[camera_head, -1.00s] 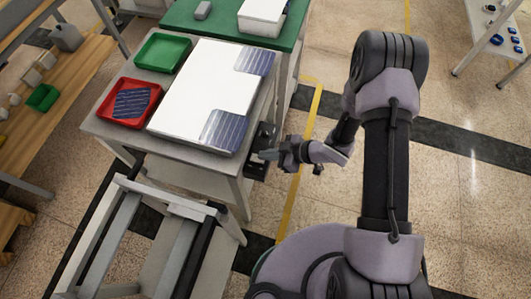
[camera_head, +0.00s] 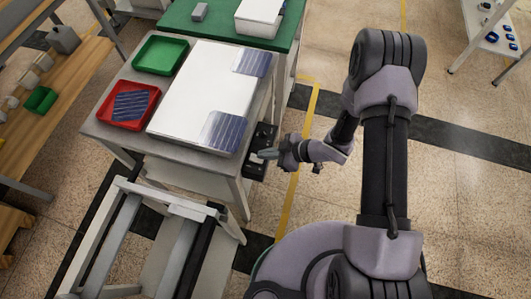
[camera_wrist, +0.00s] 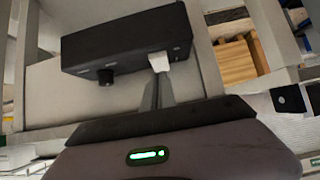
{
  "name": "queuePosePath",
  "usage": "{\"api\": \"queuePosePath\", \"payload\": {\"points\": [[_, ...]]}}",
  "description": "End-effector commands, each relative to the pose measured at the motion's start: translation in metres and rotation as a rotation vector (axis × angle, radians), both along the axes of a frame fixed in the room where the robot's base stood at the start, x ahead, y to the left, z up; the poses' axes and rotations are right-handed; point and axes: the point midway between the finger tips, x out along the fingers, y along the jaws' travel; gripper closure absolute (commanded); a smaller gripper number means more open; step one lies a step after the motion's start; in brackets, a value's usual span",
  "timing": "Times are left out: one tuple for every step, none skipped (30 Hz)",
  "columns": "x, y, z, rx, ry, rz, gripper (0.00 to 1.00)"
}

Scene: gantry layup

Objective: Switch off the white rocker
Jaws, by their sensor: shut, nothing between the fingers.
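A black control box (camera_wrist: 130,42) is fixed to the side of the grey table and fills the upper middle of the wrist view. The white rocker (camera_wrist: 159,62) sits at the right part of its lower edge, and a black knob (camera_wrist: 106,77) is to its left. My gripper (camera_wrist: 158,84) is shut and empty, its fingertips right at the white rocker. I cannot tell whether they touch it or which way the rocker is tipped. In the head view my gripper (camera_head: 264,154) is beside the dark boxes (camera_head: 264,133) at the table's right side; the rocker is not discernible there.
The grey table (camera_head: 190,155) carries a white panel (camera_head: 200,92) with dark solar cells, a red tray (camera_head: 105,117) and a green tray (camera_head: 142,56). A light frame cart (camera_head: 170,200) stands in front. The floor right of the table is open.

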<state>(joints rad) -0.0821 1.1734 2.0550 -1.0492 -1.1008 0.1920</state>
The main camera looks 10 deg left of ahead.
Motion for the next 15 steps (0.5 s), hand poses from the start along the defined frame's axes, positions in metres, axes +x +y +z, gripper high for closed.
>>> {"api": "queuePosePath", "payload": {"points": [[0.000,0.000,0.000,0.000,0.000,0.000,1.00],[0.000,0.000,0.000,0.000,0.000,0.000,1.00],[0.000,0.000,0.000,0.000,0.000,0.000,1.00],[0.000,0.000,0.001,0.000,0.000,0.000,1.00],[0.000,0.001,0.003,0.000,0.000,0.000,1.00],[0.000,0.001,0.008,0.000,0.000,0.000,1.00],[0.000,0.002,0.013,0.000,0.000,0.000,1.00],[0.001,0.003,0.019,0.000,0.000,0.000,1.00],[0.001,0.005,0.028,0.000,0.000,0.000,1.00],[0.001,0.007,0.036,0.000,-0.001,0.001,1.00],[0.002,0.009,0.045,0.000,-0.001,0.000,1.00],[0.003,0.007,0.052,0.000,-0.001,-0.004,1.00],[0.003,-0.003,0.050,0.000,0.001,-0.009,1.00],[0.002,-0.011,0.052,0.000,0.001,-0.009,1.00],[0.001,-0.020,0.054,0.000,0.001,-0.009,1.00]]}}
